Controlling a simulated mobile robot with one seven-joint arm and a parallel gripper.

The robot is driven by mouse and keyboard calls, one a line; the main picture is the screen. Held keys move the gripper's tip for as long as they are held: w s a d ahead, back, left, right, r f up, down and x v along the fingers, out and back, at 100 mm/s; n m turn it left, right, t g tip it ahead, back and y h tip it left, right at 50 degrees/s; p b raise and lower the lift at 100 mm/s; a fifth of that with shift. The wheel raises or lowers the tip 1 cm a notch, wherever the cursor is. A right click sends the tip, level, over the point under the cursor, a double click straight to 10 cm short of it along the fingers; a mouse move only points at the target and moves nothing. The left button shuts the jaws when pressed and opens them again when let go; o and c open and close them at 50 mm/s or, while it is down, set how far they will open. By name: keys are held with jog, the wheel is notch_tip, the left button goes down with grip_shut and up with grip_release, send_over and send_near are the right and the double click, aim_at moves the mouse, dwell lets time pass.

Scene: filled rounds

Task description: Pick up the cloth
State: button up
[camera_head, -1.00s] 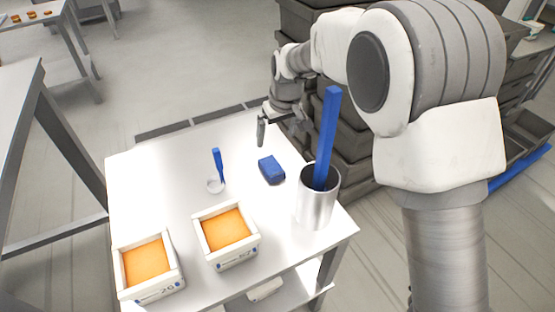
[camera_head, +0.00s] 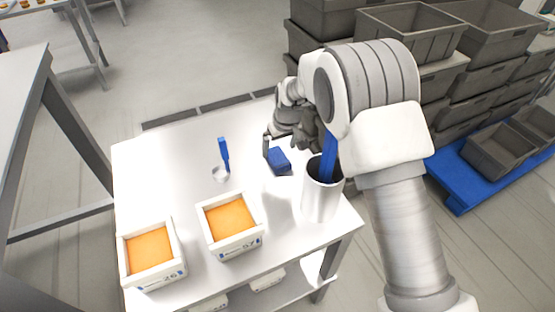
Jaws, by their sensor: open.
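The blue cloth (camera_head: 279,162) is a small folded block lying on the white table (camera_head: 190,150), left of the metal pot. My gripper (camera_head: 280,147) is at the cloth's far side, low over the table. One dark finger shows just left of the cloth's far end. The other finger is hidden or blends with my wrist and the cloth. The jaws are open, and the cloth still lies on the table. I cannot tell whether a finger touches it.
A metal pot (camera_head: 319,200) with a tall blue handle (camera_head: 328,158) stands close beside the cloth, partly behind my arm. A small blue-handled tool (camera_head: 223,156) is to the left. Two white boxes with orange filling (camera_head: 232,218) (camera_head: 150,250) stand at the front. Grey crates (camera_head: 410,30) are stacked behind.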

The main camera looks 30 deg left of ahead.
aim_at(278, 157)
jog(key=x, duration=0.5)
jog(key=shift+s+f, duration=0.1)
jog(key=shift+f, duration=0.05)
jog(key=shift+d, duration=0.1)
jog(key=c, duration=1.3)
notch_tip(278, 157, up, 10)
